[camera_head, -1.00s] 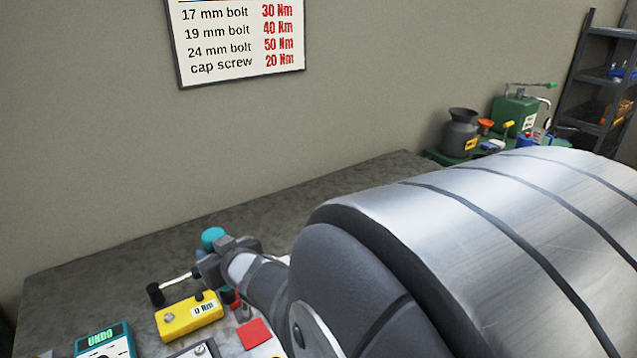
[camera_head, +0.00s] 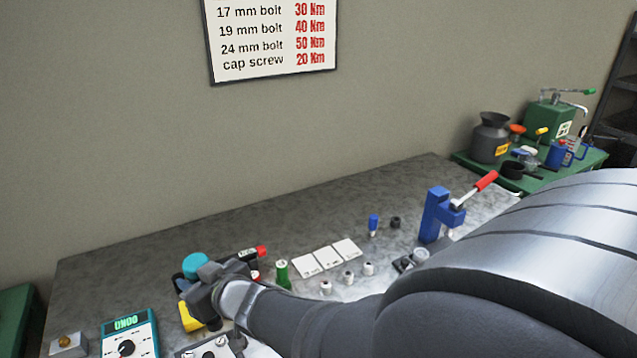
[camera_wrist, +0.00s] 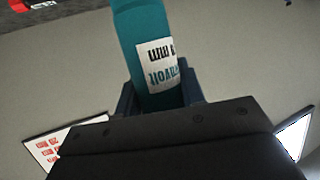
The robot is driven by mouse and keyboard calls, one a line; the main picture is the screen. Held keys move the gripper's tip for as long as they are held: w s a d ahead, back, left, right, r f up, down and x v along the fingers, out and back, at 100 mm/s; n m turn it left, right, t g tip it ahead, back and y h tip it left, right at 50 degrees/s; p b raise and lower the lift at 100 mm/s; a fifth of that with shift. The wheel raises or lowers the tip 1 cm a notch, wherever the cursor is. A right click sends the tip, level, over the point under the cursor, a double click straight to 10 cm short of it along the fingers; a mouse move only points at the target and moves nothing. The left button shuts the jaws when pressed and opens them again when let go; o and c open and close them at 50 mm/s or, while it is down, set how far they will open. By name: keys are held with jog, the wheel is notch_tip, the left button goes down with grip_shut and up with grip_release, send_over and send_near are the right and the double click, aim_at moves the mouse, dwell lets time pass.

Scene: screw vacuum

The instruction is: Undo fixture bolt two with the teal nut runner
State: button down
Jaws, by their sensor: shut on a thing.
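My gripper (camera_head: 200,282) is shut on the teal nut runner (camera_head: 195,264), whose rounded top shows above the jaws in the head view. In the wrist view the runner's teal body (camera_wrist: 142,30) stands between the jaws, with a white label on it. The runner's lower end is hidden by my gripper and arm. A teal control box (camera_head: 127,346) reading "UNDO", with a black dial, lies to the left of my gripper. A grey plate with bolt-like heads (camera_head: 213,350) is partly visible below my gripper. I cannot tell which bolt is number two.
A yellow box (camera_head: 189,316) is partly hidden by my gripper. Right of it are a green-bodied tool (camera_head: 282,274), white cards (camera_head: 320,261), small sockets and a blue press (camera_head: 436,215) with a red handle. The bench's back strip is clear. A torque chart (camera_head: 270,38) hangs on the wall.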

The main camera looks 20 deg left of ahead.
jog(key=shift+f, duration=3.45)
dwell(2.3)
jog(key=shift+r, duration=2.55)
jog(key=shift+w, duration=0.15)
